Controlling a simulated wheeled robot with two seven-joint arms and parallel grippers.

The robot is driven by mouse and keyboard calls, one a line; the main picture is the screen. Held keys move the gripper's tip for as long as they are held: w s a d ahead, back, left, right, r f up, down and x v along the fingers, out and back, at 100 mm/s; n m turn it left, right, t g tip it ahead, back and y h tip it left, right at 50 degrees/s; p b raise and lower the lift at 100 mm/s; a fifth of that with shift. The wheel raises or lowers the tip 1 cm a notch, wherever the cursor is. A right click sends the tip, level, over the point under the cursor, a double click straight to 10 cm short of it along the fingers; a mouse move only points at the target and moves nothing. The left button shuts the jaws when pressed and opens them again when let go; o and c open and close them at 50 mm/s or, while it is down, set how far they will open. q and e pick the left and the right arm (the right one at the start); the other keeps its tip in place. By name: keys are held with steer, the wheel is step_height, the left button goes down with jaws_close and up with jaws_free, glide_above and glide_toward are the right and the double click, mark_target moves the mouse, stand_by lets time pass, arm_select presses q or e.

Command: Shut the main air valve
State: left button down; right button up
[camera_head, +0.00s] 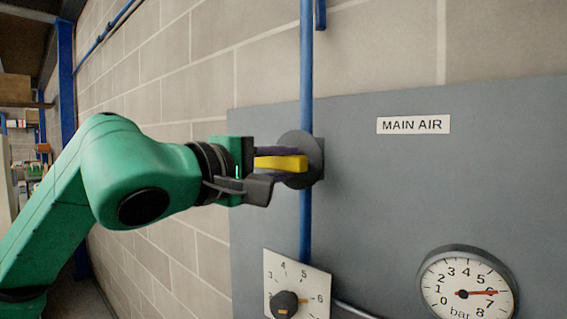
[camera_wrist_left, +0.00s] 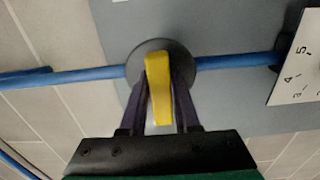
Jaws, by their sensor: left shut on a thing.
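The main air valve has a yellow lever handle (camera_head: 282,162) on a dark round body (camera_head: 299,143), set on the vertical blue pipe (camera_head: 306,80). My left gripper (camera_head: 279,160) is at the valve with its fingers on either side of the yellow handle, shut on it. In the left wrist view the yellow handle (camera_wrist_left: 158,85) lies between the two dark fingers (camera_wrist_left: 164,95), in front of the round body (camera_wrist_left: 140,54). In the head view the handle sticks out toward the left from the body. My right gripper is not in view.
A grey panel (camera_head: 370,200) carries a MAIN AIR label (camera_head: 413,125). Below are a dial with a dark knob (camera_head: 285,304) and a round bar gauge (camera_head: 468,290) with its red needle near 7. A block wall (camera_head: 190,60) stands behind. Shelving is at the far left.

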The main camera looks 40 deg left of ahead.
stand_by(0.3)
arm_select(q)
steer(key=c, duration=0.6)
jaws_free()
steer(key=shift+c, duration=0.2)
steer(key=shift+w+a, duration=0.1)
steer(key=shift+w, duration=0.05)
steer(key=s+b, duration=0.1)
steer(key=s, duration=0.1)
steer(key=s+b, duration=0.1)
steer(key=s, duration=0.1)
steer(key=s+b, duration=0.1)
steer(key=shift+s+f+b, duration=0.3)
steer(key=shift+s+f, duration=0.05)
steer(key=shift+s, duration=0.05)
steer(key=b, duration=0.2)
glide_toward(278, 168)
steer(key=s, duration=0.3)
steer(key=shift+s+r, duration=0.15)
steer(key=shift+r, duration=0.2)
